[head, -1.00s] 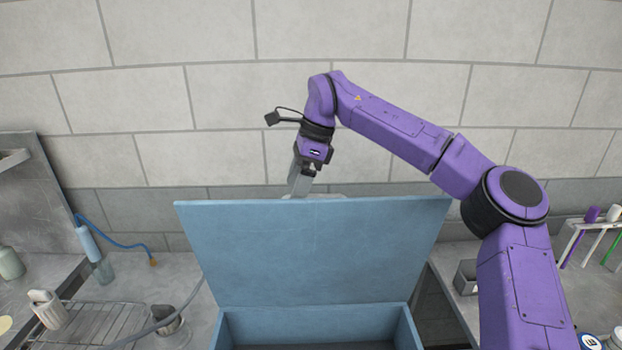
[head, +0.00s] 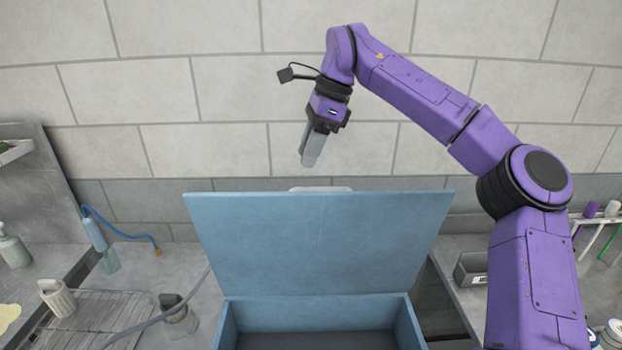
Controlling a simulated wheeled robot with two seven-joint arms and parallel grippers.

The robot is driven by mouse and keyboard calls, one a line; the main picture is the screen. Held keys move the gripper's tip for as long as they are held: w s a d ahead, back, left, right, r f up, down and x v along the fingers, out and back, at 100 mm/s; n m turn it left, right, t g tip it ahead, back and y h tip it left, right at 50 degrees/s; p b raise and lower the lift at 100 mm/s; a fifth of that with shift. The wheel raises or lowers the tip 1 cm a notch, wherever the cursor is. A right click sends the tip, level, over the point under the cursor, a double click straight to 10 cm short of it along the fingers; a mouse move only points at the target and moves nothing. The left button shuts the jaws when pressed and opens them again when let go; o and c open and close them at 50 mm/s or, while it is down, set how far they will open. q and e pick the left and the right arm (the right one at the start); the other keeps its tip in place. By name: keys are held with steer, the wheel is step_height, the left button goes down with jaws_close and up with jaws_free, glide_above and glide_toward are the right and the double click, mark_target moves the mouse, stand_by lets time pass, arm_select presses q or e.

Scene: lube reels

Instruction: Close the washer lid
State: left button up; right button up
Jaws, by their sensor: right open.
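The washer is a blue box (head: 228,325) at the bottom centre, with a dark interior partly in view. Its blue lid (head: 318,243) stands raised at the back, leaning away from me. My right gripper (head: 311,163) hangs above the lid's top edge, fingers pointing down, with a visible gap between fingertips and lid. It is open and holds nothing. I cannot tell how far behind the lid it is. My left gripper is not in view.
A small grey bin (head: 471,269) and a tube rack (head: 598,222) are at the right. A block wall (head: 200,90) stands behind.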

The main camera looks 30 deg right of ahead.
steer(key=v, duration=1)
steer(key=shift+d+r, duration=0.2)
steer(key=shift+d, duration=0.15)
